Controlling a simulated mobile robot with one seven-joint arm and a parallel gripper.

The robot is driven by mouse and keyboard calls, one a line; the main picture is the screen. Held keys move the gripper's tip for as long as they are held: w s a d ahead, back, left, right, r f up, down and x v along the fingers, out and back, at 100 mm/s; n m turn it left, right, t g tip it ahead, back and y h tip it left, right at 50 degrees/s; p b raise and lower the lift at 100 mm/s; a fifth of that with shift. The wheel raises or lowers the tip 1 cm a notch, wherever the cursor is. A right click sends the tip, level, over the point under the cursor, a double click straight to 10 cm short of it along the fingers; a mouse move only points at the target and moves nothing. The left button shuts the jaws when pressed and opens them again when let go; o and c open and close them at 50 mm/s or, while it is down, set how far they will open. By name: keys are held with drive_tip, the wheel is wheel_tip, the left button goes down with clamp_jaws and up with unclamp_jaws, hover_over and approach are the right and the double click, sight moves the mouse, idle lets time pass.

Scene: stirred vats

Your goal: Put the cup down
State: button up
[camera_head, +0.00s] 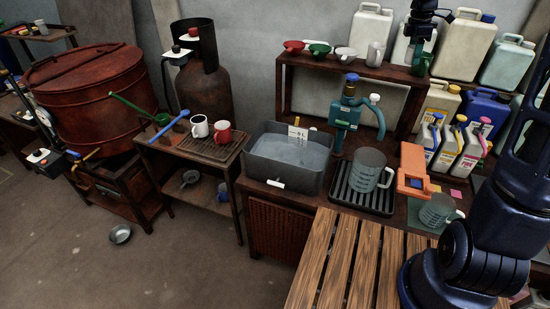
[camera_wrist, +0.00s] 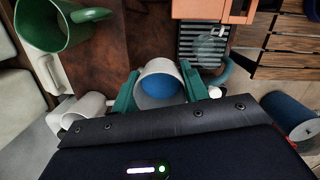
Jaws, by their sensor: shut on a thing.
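My gripper (camera_wrist: 158,90) is shut on a white cup (camera_wrist: 158,67), with one green finger on each side of it in the wrist view. I look into its round mouth, and its inside shows blue. In the head view my gripper (camera_head: 424,28) hangs above the right end of the raised brown shelf (camera_head: 330,66). The held cup cannot be made out clearly there. The wrist view shows the brown shelf top (camera_wrist: 110,45) beside the cup. I cannot tell whether the cup touches anything.
A green jug (camera_wrist: 68,25) and a white jug (camera_wrist: 50,70) stand near the cup. A teal pump (camera_head: 345,115) rises in front of the shelf, beside a measuring jug (camera_head: 369,170) on a black rack. Large canisters (camera_head: 459,45) line the wall. The slatted table (camera_head: 340,255) is bare.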

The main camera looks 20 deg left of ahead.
drive_tip(key=a+n, duration=0.4)
drive_tip(key=a, duration=0.8)
drive_tip(key=n+t+y, duration=0.1)
drive_tip(key=n, duration=1.1)
hover_over(275, 155)
drive_tip(key=f, duration=4.6)
drive_tip(key=shift+s+d+f, duration=0.1)
drive_tip(key=shift+s+f, duration=0.05)
drive_tip(key=shift+s, duration=0.05)
drive_tip(key=o, duration=0.6)
drive_tip(key=shift+f, duration=0.15)
drive_tip(key=shift+c, duration=0.2)
drive_tip(key=o, duration=0.4)
drive_tip(key=shift+o, duration=0.2)
wheel_tip(275, 155, up, 12)
drive_tip(key=s, duration=0.1)
drive_tip(key=shift+s, duration=0.2)
